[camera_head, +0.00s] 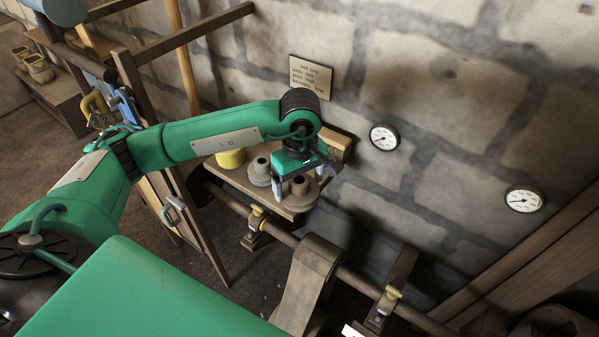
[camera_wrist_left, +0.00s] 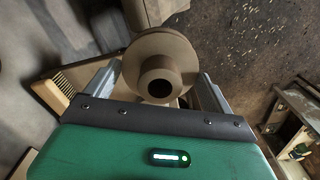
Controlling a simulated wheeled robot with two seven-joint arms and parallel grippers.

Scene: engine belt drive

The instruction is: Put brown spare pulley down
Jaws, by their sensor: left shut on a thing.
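The brown spare pulley (camera_head: 301,186), with a round flange and a hollow hub, is at my left gripper (camera_head: 297,190), over the right part of a small wooden wall shelf (camera_head: 238,181). In the left wrist view the pulley (camera_wrist_left: 160,60) sits between the two fingers of my left gripper (camera_wrist_left: 158,90), its hub facing the camera. The gripper is shut on it. I cannot tell whether the pulley's underside touches the shelf. My right gripper is not in view.
A second, greyer pulley (camera_head: 259,172) stands on the shelf just left of the held one. A yellow container (camera_head: 231,158) is further left, and a brush (camera_head: 340,146) is behind on the right. A horizontal shaft with a belt (camera_head: 305,285) runs below the shelf.

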